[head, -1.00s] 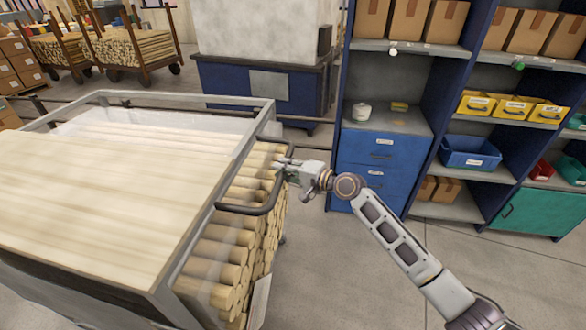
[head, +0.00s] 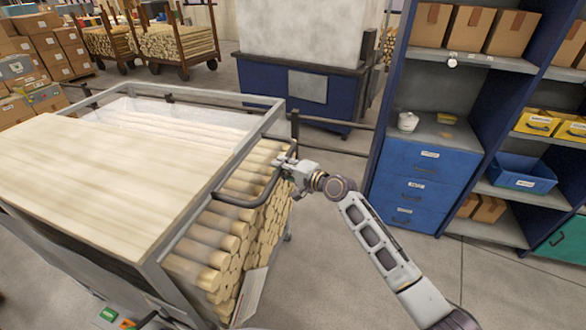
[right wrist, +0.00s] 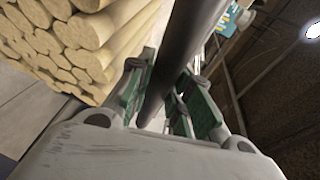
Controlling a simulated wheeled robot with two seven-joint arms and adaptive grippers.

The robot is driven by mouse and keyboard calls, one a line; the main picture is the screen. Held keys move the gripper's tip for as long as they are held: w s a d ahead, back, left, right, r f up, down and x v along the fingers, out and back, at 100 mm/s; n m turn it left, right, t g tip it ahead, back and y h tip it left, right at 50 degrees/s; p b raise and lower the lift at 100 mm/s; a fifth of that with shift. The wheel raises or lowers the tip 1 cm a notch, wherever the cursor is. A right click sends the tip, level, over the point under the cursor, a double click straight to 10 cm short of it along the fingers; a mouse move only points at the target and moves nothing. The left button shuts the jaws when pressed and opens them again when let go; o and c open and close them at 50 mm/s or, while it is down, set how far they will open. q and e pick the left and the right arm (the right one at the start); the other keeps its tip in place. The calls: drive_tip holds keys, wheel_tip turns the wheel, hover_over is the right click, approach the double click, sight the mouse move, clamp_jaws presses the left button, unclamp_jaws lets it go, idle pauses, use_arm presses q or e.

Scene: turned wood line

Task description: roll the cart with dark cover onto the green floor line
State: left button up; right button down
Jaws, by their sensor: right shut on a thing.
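A metal-framed cart (head: 190,100) stands at the left of the head view, loaded with pale round rods (head: 238,225) and topped with a pale wood board (head: 90,180) and a whitish sheet (head: 165,118). I see no dark cover on its top. Its dark bar handle (head: 240,203) is on the side nearest my right arm. My right gripper (head: 284,164) is shut on this handle; in the right wrist view the green-padded fingers (right wrist: 163,90) sit on both sides of the dark bar (right wrist: 185,50). My left gripper and a green floor line are not in view.
A blue shelf unit with drawers (head: 415,180) stands at the right. A blue-based machine (head: 300,90) stands behind the cart, with a dark rail (head: 335,150) before it. Boxes (head: 45,50) and rod carts (head: 180,42) are at the back left. Grey floor (head: 330,240) is clear between cart and shelves.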

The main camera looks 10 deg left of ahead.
sight(280, 174)
drive_tip(key=a, duration=0.3)
drive_tip(key=w+a, duration=0.1)
drive_tip(key=a, duration=0.2)
drive_tip(key=w+a, duration=0.1)
drive_tip(key=a, duration=0.2)
drive_tip(key=shift+a+r+b, duration=0.1)
drive_tip(key=shift+a+b, duration=0.15)
drive_tip(key=shift+b, duration=0.05)
drive_tip(key=shift+s, duration=0.1)
drive_tip(key=c, duration=1.8)
unclamp_jaws()
drive_tip(key=o, duration=0.5)
drive_tip(key=shift+a, duration=0.2)
drive_tip(key=shift+d, duration=0.25)
drive_tip(key=shift+v, duration=5.8)
drive_tip(key=shift+n, duration=0.3)
